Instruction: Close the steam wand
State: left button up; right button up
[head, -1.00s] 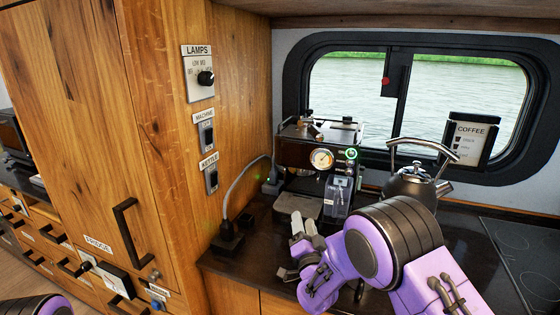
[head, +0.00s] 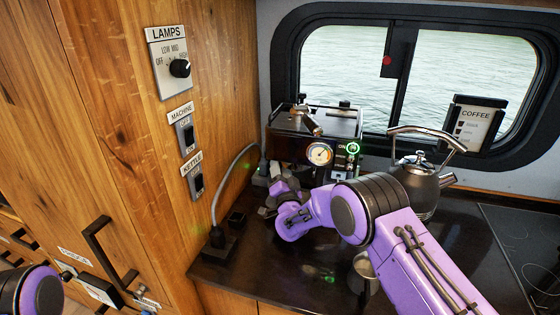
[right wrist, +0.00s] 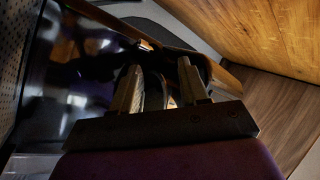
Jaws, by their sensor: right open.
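The coffee machine (head: 318,123) stands on the dark counter below the window, with a round gauge (head: 319,154) and a green-lit button on its front. A small handle (head: 310,121) sticks up at its top. I cannot make out the steam wand; my right arm and gripper hide the machine's lower front. My right gripper (head: 276,186) is at the machine's lower left front, partly hidden by its own wrist. In the right wrist view its two pale fingers (right wrist: 160,88) are apart, with no held object visible. My left gripper is out of view; only part of that arm shows at lower left.
A kettle (head: 420,186) stands right of my right arm, near the hob (head: 525,245). A metal cup (head: 365,271) is partly hidden under the arm. A cable and plug (head: 218,240) lie at left by the wooden wall.

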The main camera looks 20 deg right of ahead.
jog(key=w, duration=0.2)
jog(key=w+f, duration=0.1)
jog(key=w, duration=0.1)
jog(key=shift+w+d+f, duration=0.1)
jog(key=shift+w+d, duration=0.05)
jog(key=shift+s+r, duration=0.35)
jog(key=shift+s, duration=0.1)
jog(key=shift+c, duration=0.9)
jog(key=shift+s+r, duration=0.15)
jog(key=shift+s, duration=0.1)
jog(key=c, duration=0.6)
grip_shut()
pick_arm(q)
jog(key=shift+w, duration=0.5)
